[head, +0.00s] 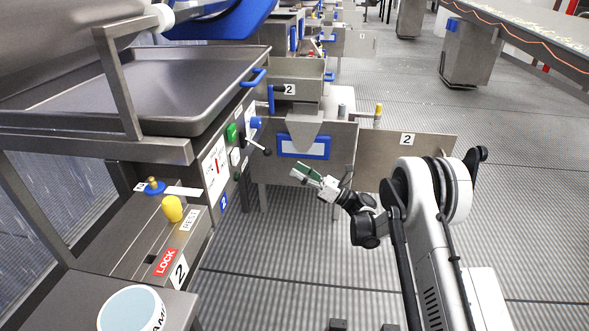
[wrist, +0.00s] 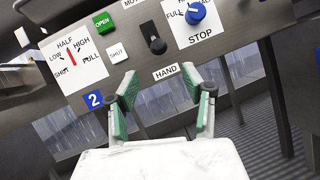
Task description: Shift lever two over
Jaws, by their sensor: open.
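A short black lever (wrist: 152,38) with a round knob stands out of the control panel, above a HAND label in the wrist view. In the head view the black lever (head: 257,146) points right and down from the panel (head: 215,165). A blue plate marked 2 (wrist: 94,99) is low on this panel. My gripper (wrist: 160,88) is open and empty, its green-padded fingers spread below the lever and pointing at the panel. In the head view my gripper (head: 314,176) is right of the lever, apart from it. Which control is lever two is not clear.
Near the lever are a green OPEN button (wrist: 103,22), a white SHUT button (wrist: 116,52) and a blue STOP knob (wrist: 196,12). A yellow knob (head: 172,208) stands on a box with LOCK and REST labels. A chute (head: 310,130) hangs behind my gripper.

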